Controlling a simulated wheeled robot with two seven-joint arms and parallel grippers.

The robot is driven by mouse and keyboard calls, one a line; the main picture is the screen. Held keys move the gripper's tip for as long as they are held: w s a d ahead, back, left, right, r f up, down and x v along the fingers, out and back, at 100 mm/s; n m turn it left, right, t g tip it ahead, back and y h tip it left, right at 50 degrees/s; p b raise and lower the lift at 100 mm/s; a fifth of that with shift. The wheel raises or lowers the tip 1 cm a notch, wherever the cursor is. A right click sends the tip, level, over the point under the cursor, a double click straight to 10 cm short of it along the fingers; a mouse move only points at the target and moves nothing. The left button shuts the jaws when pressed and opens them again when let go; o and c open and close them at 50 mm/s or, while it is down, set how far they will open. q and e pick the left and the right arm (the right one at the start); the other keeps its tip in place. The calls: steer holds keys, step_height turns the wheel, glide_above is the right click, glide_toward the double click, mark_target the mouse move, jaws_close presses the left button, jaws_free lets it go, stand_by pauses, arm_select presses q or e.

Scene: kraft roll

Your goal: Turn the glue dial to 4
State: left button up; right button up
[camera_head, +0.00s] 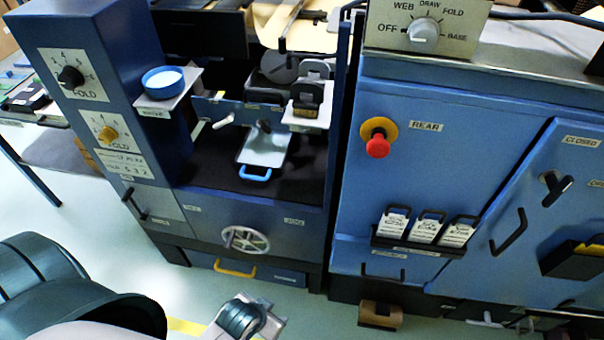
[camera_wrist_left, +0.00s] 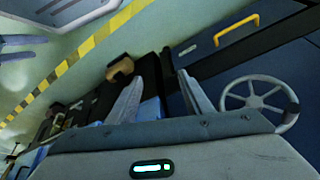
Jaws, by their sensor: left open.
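Two numbered dials are on the blue left column in the head view. The upper dial has a black knob (camera_head: 71,76) on a white plate, its label reading like "FOLD". The lower dial has a yellow-orange knob (camera_head: 107,134) on a smaller plate, its label also ending like "OLD". I cannot read "GLUE" on either, nor their exact settings. My left gripper (camera_head: 250,316) is low at the bottom of the head view, well away from both dials. In the left wrist view its two fingers (camera_wrist_left: 162,98) are apart with nothing held between them.
A spoked handwheel (camera_head: 245,240) and yellow drawer handle (camera_head: 235,268) are on the machine front; the wheel is also in the wrist view (camera_wrist_left: 258,104). A blue-rimmed cup (camera_head: 162,82) stands on a bracket beside the column. A red button (camera_head: 378,146) and grey selector (camera_head: 423,36) are to the right.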

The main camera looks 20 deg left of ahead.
arm_select(q)
steer(key=w+a+r+m+t+y, duration=0.1)
steer(key=w+a+r+t+y, duration=0.2)
steer(key=w+r, duration=0.4)
steer(key=w+a+r+t+y, duration=0.25)
steer(key=w+a+r, duration=0.35)
steer(key=r, duration=0.4)
steer(key=w+d+r+m+t+h, duration=0.1)
steer(key=w+d+r+m+t, duration=0.2)
steer(key=w+r+m+t, duration=0.3)
steer(key=w+r+t, duration=0.1)
steer(key=w+r, duration=0.2)
steer(key=w, duration=0.2)
steer(key=shift+r, duration=0.35)
steer(key=shift+w+t, duration=0.1)
steer(key=shift+t, duration=0.15)
